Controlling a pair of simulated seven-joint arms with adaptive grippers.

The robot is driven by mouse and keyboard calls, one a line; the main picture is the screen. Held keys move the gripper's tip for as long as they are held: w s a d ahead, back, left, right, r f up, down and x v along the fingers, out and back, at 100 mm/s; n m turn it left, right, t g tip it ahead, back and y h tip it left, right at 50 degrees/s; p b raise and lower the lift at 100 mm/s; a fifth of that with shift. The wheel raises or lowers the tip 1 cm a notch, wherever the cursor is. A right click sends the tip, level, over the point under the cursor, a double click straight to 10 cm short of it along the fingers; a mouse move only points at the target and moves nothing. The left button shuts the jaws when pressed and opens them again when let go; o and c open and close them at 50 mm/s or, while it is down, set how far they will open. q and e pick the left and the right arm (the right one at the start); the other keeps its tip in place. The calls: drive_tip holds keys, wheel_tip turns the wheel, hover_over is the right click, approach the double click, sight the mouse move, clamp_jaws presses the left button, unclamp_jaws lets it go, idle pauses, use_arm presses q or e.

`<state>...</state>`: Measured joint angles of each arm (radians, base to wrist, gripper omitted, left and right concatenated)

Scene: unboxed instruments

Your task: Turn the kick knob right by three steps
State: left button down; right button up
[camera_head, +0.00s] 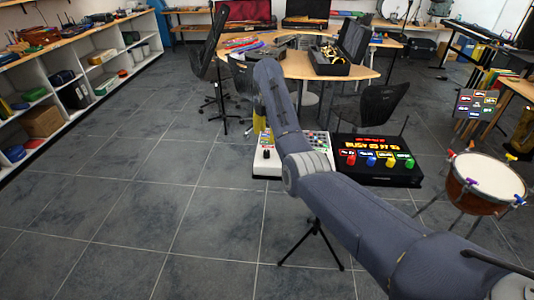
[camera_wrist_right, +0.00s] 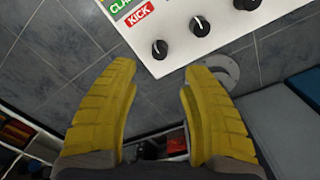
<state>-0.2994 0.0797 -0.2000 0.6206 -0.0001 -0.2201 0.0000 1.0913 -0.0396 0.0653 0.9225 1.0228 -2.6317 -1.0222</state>
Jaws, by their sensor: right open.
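The white drum machine (camera_head: 267,167) with coloured pads stands on a tripod, partly hidden by my right arm. In the right wrist view, its white panel (camera_wrist_right: 182,52) shows a red KICK label (camera_wrist_right: 138,14) and a row of black knobs. The kick knob (camera_wrist_right: 159,49) is the one nearest that label, close to the panel's edge. My right gripper (camera_wrist_right: 158,72) has its yellow fingers spread with nothing between them. Its tips are just short of the kick knob and apart from it. In the head view the yellow gripper (camera_head: 259,118) shows partly beside my forearm. My left gripper is not in view.
A black box (camera_head: 375,172) with a lit display and coloured knobs stands right of the drum machine. A drum (camera_head: 485,183) is farther right. A wooden table (camera_head: 296,68) and chairs are behind. Shelves (camera_head: 75,82) line the left. The tiled floor at left is clear.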

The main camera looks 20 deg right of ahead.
sight(267, 151)
wheel_tip(267, 151, down, 9)
drive_tip(key=shift+w+f, duration=0.1)
drive_tip(key=shift+f, duration=0.05)
idle(0.4)
drive_tip(key=shift+c, duration=0.4)
clamp_jaws()
